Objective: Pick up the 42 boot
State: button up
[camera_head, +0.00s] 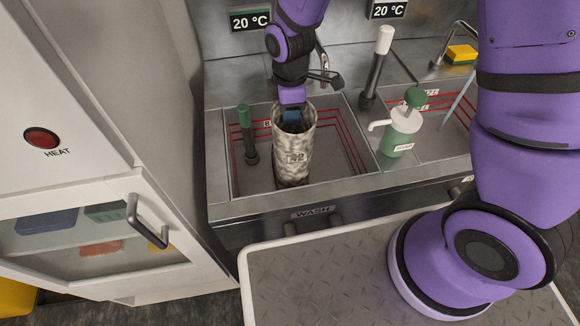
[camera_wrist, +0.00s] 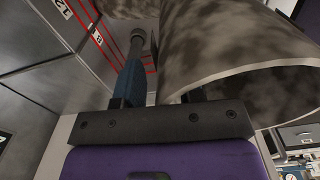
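My gripper (camera_head: 291,116) reaches down to the boot's open top. In the wrist view, the boot's cuff (camera_wrist: 225,45) fills the upper right. There my gripper (camera_wrist: 160,92) has its fingers apart. The blue finger stands left of the cuff with a small gap; the other is mostly hidden by the cuff. I see no firm hold on the boot.
The steel basin (camera_head: 238,187) has red level lines. A green-topped post (camera_head: 247,135) stands left of the boot. A white-topped post (camera_head: 378,65) and a pump bottle (camera_head: 399,135) stand to the right. A heat cabinet (camera_head: 95,255) is at left, a faucet (camera_head: 326,78) behind.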

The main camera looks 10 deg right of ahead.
dwell(0.4)
grip_shut()
dwell(1.3)
